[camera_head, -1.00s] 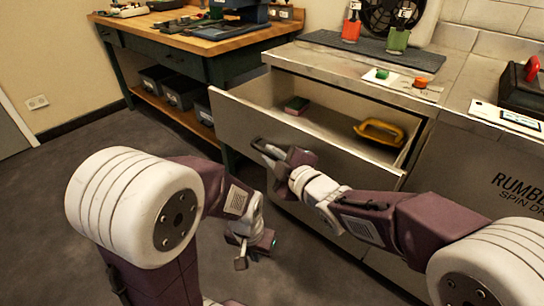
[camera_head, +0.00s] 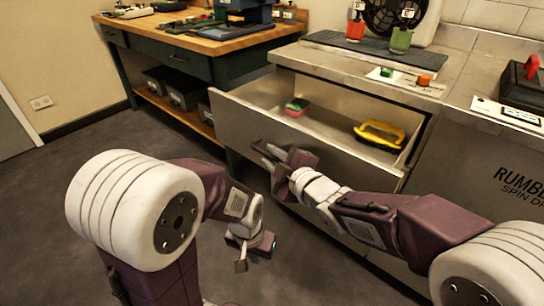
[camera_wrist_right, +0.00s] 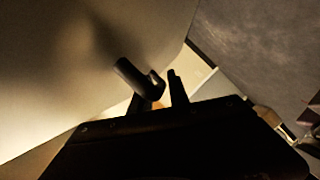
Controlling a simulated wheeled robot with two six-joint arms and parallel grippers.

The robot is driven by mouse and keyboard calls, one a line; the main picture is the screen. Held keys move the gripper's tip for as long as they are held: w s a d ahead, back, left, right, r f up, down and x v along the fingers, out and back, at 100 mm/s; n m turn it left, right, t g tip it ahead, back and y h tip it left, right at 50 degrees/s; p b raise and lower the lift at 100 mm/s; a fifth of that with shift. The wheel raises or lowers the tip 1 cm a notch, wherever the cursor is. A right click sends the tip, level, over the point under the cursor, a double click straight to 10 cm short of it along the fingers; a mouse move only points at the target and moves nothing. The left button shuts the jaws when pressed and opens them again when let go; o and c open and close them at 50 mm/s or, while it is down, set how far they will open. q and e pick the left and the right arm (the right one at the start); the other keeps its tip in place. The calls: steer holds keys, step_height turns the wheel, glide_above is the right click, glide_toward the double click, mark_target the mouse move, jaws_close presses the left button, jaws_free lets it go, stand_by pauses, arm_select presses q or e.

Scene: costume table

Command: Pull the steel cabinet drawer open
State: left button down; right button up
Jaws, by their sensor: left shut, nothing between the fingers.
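The steel cabinet drawer (camera_head: 330,135) stands pulled out from under the metal counter, its inside visible from above. My right gripper (camera_head: 264,153) is at the outer face of the drawer front, by the dark handle. In the right wrist view the dark handle bar (camera_wrist_right: 138,78) lies by the fingertips of my right gripper (camera_wrist_right: 162,90). The fingers look apart, with a light gap between them; I cannot tell whether they touch the bar. My left gripper (camera_head: 242,262) is shut and empty, low over the floor, away from the drawer.
In the drawer lie a green-and-red item (camera_head: 297,107) and a yellow-handled item (camera_head: 379,134). Red (camera_head: 355,27) and green (camera_head: 401,38) bottles stand on the counter (camera_head: 345,68). A wooden workbench (camera_head: 190,42) is at the back left. The floor left of the drawer is clear.

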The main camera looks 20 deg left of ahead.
steer(key=p+v, duration=0.2)
steer(key=v, duration=0.7)
steer(key=shift+p, duration=0.3)
steer(key=shift+s, duration=0.1)
